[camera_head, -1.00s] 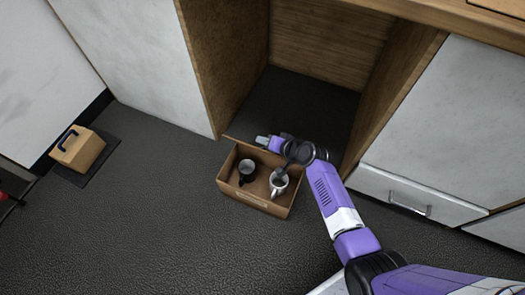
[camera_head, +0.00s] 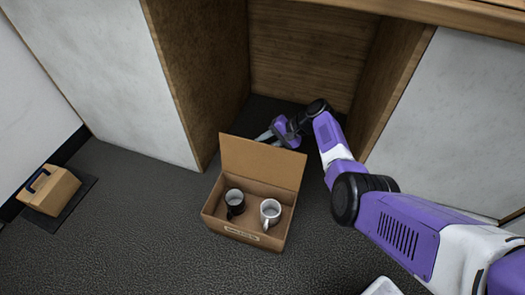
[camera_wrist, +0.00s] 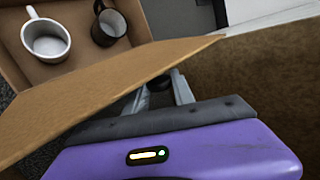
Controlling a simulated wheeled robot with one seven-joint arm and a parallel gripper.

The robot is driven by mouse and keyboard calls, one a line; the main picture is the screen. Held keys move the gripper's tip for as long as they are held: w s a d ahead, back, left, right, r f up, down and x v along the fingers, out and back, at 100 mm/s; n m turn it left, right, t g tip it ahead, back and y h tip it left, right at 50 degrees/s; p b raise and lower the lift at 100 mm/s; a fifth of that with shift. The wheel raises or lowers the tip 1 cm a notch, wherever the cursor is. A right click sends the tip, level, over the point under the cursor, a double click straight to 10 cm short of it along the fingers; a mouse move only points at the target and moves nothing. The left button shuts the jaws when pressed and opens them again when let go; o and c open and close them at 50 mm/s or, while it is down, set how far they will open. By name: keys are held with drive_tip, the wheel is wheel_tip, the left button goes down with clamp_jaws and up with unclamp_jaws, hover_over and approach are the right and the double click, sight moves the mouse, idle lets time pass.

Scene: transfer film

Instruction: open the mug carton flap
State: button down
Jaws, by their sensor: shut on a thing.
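The brown mug carton (camera_head: 244,237) stands on the dark floor in front of an open cabinet bay. Its flap (camera_head: 262,163) stands up along the carton's far side, and the inside is exposed. A black mug (camera_head: 235,203) and a white mug (camera_head: 270,213) stand inside. My gripper (camera_head: 265,135) is behind the flap, shut on it; the flap hides part of the fingers. In the wrist view, my gripper (camera_wrist: 160,88) reaches to the flap (camera_wrist: 95,88), with the white mug (camera_wrist: 46,40) and black mug (camera_wrist: 110,25) beyond.
The cabinet bay's wooden left wall (camera_head: 195,70) and right wall (camera_head: 396,85) flank my arm. A tan box (camera_head: 50,190) with a dark handle sits on a dark mat at the left. The floor left of the carton is clear.

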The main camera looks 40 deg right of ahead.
drive_tip(key=shift+w+d+f, duration=0.15)
idle(0.4)
drive_tip(key=c, duration=1.1)
unclamp_jaws()
drive_tip(key=p+v, duration=0.4)
drive_tip(key=v, duration=0.3)
drive_tip(key=shift+d+r, duration=0.25)
